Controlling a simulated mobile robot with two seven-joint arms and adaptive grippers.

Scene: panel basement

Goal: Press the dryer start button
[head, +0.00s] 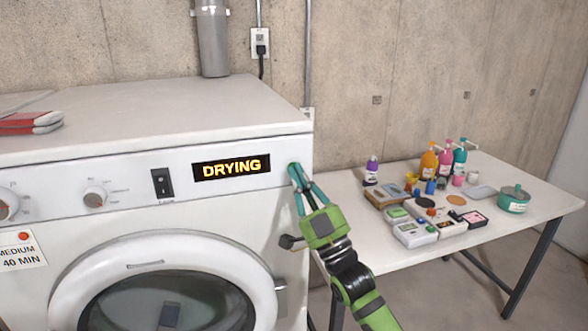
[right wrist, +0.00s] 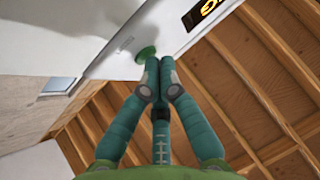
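The white dryer (head: 150,225) stands at the left in the head view, its round door shut. Its display (head: 231,168) is lit and reads "DRYING". My right gripper (head: 295,172) is at the right end of the dryer's control panel, fingers shut and empty. In the right wrist view, the fingertips (right wrist: 159,65) are together at a green round button (right wrist: 146,53) on the white panel. They overlap the button's edge there; I cannot tell whether they touch it. In the head view the button is hidden behind the fingers. My left gripper is not in view.
The panel also has a black rocker switch (head: 162,182) and knobs (head: 95,196). A red and white item (head: 30,122) lies on the dryer top. A white table (head: 540,205) at the right holds bottles, boxes and a teal pot (head: 514,200). A concrete wall stands behind.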

